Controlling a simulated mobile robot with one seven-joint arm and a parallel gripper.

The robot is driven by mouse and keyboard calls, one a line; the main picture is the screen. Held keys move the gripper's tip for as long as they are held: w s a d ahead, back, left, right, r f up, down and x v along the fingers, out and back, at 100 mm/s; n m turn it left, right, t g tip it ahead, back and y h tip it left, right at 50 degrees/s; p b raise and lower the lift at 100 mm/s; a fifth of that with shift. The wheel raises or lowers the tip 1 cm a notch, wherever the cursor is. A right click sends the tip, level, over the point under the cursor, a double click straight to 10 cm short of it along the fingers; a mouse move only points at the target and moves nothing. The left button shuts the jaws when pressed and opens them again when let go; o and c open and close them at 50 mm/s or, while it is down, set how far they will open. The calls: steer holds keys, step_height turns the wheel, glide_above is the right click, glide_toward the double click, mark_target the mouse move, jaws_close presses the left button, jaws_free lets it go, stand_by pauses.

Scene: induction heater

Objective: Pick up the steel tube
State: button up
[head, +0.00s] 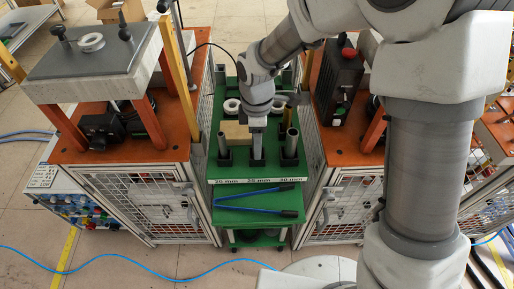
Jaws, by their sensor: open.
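Several steel tubes stand upright in dark square holders on the green cart. One steel tube (222,143) is at the front left, one steel tube (257,150) in the front middle, and a wider one (291,143) at the front right. My gripper (258,124) points down over the cart, right above the middle tube. It looks small and is partly hidden by my wrist. I cannot tell whether its fingers are around the tube's top or just above it. The jaws are open.
The green cart (240,187) carries white rings (232,105), a tan block (236,133), a size label strip and blue-handled pliers (256,198). Orange-topped caged benches flank it closely, the left (75,150) with a raised grey plate. A blue hose (130,262) crosses the floor.

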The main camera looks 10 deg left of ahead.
steer(key=shift+f, duration=0.6)
jaws_close()
